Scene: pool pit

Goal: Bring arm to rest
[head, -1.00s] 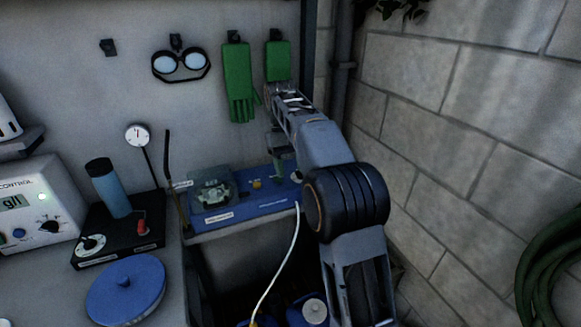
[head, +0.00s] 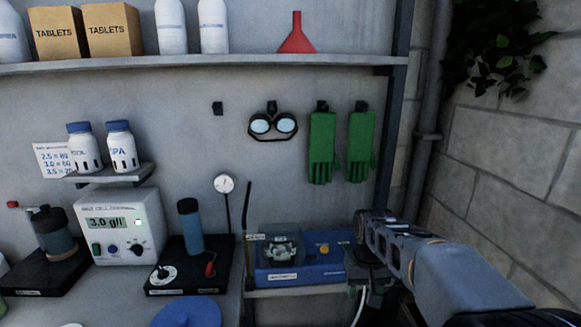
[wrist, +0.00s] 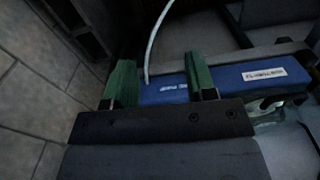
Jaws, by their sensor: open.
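My arm (head: 450,270) reaches in from the lower right of the head view. Its end is beside the right end of a blue device (head: 340,270) on a low ledge. My gripper (wrist: 160,86) shows in the wrist view with two green fingers spread wide apart and nothing between them. The blue device (wrist: 225,85) with a white label lies beyond the fingertips. I cannot tell whether the fingers touch it. The fingertips are not clear in the head view.
A stone block wall (head: 500,150) stands close on the right. Green gloves (head: 322,145) and goggles (head: 272,125) hang on the back wall. A shelf (head: 200,65) runs above. A control box (head: 125,225) stands left. A white cable (wrist: 153,45) runs beyond my gripper.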

